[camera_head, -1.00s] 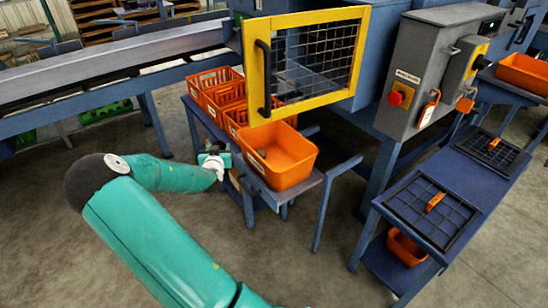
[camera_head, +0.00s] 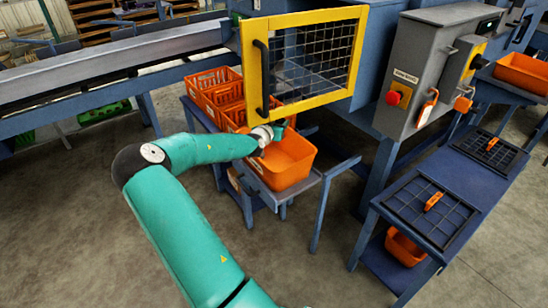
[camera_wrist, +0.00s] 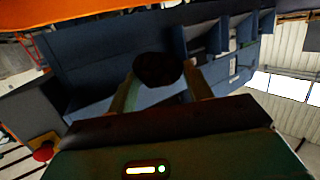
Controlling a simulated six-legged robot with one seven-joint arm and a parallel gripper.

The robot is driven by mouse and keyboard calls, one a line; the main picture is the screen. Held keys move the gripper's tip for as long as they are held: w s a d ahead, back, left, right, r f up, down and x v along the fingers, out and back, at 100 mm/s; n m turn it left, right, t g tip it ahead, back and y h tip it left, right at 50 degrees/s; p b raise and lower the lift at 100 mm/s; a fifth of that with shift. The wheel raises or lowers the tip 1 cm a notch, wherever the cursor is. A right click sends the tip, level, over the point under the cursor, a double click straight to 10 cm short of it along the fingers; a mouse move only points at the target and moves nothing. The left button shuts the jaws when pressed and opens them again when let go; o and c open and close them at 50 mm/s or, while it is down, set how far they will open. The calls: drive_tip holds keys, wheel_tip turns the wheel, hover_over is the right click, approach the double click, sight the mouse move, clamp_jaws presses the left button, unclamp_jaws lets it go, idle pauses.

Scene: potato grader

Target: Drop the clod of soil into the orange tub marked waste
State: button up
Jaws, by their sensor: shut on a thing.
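My gripper (camera_wrist: 160,85) is shut on the dark brown clod of soil (camera_wrist: 158,69), which sits between the two fingertips in the wrist view. In the head view my gripper (camera_head: 281,129) is over the back left part of an orange tub (camera_head: 296,172) on the blue stand, and the clod cannot be made out there. The tub's opening faces up and its inside looks empty where it shows. My arm hides its left rim, and no marking on it is readable. An orange surface (camera_wrist: 70,14) crosses the top left of the wrist view.
Orange slotted crates (camera_head: 215,92) stand behind the tub on the left. A yellow-framed mesh guard (camera_head: 307,62) with a black handle rises just behind my gripper. A grey control box (camera_head: 424,75) is to the right.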

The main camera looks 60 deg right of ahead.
drive_tip(key=shift+f, duration=1.3)
drive_tip(key=o, duration=1.1)
drive_tip(key=v, duration=1.4)
drive_tip(key=shift+f, duration=0.1)
